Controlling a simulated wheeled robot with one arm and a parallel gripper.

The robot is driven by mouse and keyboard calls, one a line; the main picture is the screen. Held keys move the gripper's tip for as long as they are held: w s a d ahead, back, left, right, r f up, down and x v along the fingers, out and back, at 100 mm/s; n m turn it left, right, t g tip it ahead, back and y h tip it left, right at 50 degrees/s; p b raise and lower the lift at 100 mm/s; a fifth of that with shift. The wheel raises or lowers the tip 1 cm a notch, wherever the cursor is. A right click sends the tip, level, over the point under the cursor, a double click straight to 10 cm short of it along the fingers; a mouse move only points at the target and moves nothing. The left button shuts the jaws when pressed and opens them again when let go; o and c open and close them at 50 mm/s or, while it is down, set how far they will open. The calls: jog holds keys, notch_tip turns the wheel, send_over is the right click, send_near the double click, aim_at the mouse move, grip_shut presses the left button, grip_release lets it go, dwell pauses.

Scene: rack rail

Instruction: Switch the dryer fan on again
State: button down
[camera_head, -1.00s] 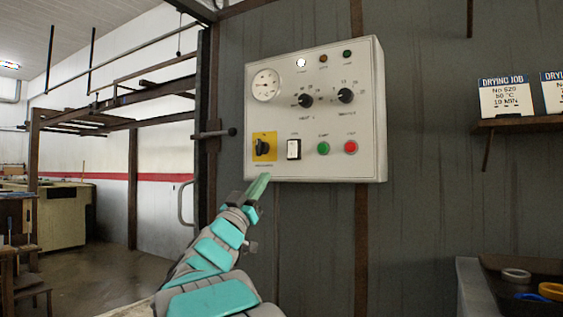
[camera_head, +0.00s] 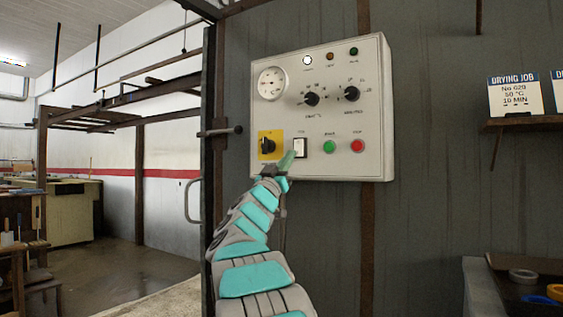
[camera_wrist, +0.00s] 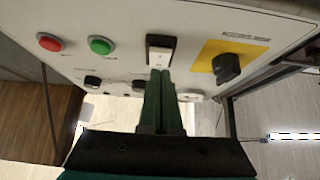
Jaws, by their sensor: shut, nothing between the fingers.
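A white control panel (camera_head: 375,130) hangs on the grey wall. A black-and-white rocker switch (camera_head: 300,147) sits in its lower row, between a black rotary switch on a yellow plate (camera_head: 268,146) and a green button (camera_head: 329,147). My gripper (camera_head: 287,158) is shut and empty, its green fingertips at the lower left of the rocker and covering part of it. In the wrist view the fingertips (camera_wrist: 160,74) are at the edge of the rocker (camera_wrist: 160,52). I cannot tell whether they touch it. The rocker's lettering is too small to read.
A red button (camera_head: 357,146) is right of the green one. Two black knobs, a round gauge (camera_head: 271,83) and a lit white lamp (camera_head: 307,60) are above. A shelf with job cards (camera_head: 515,95) is at right.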

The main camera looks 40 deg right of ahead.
jog(key=shift+w+d+f, duration=0.2)
jog(key=shift+w+d, duration=0.15)
jog(key=shift+d, duration=0.4)
jog(key=shift+w+d+f+p, duration=0.1)
jog(key=shift+d+p, duration=0.25)
jog(key=shift+p, duration=0.15)
